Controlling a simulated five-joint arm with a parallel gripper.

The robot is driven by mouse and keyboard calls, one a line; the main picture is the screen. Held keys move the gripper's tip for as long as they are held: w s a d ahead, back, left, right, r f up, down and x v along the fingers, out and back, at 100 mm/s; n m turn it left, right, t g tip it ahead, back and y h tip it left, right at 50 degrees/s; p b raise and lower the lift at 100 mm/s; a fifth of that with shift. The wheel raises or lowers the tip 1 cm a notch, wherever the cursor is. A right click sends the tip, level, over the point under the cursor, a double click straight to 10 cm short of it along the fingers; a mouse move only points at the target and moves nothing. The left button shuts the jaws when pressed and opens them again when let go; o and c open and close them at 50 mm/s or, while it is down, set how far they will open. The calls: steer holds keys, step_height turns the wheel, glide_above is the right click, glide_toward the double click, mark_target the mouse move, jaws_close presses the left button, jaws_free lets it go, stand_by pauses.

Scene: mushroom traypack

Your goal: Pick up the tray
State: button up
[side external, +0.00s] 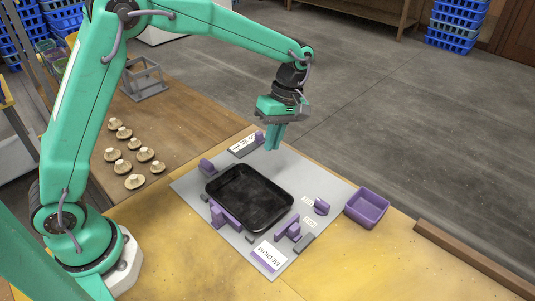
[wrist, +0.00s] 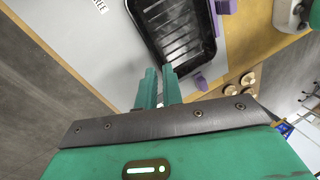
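The tray (side external: 248,198) is black, rectangular and empty, with a ribbed floor. It lies flat on a grey mat among purple blocks. In the wrist view the tray (wrist: 178,32) shows at the top, cut off by the picture's edge. My gripper (side external: 274,146) hangs above the far edge of the mat, beyond the tray and clear of it, fingers pointing down. In the wrist view my gripper (wrist: 159,72) has two green fingers with a narrow gap between them and nothing held.
Purple holders stand around the tray, including one at its left side (side external: 220,215) and one at its right (side external: 288,231). A purple bin (side external: 367,207) stands right of the mat. Several mushrooms (side external: 135,181) lie on the table at left. A wooden rail (side external: 470,258) lies at right.

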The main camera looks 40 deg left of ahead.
steer(key=shift+s+d+f+n+g, duration=0.15)
steer(key=shift+s+d+f+n, duration=0.2)
steer(key=shift+f, duration=1.75)
steer(key=shift+s+d+f+n+g, duration=0.15)
steer(key=shift+f+n, duration=0.3)
steer(key=shift+f, duration=1.6)
steer(key=shift+s+d+f+n+g, duration=0.1)
steer(key=shift+d+f+n+g, duration=0.25)
steer(key=shift+f, duration=1.75)
steer(key=shift+a, duration=0.1)
jaws_close()
steer(key=shift+r, duration=0.1)
step_height(320, 180, up, 10)
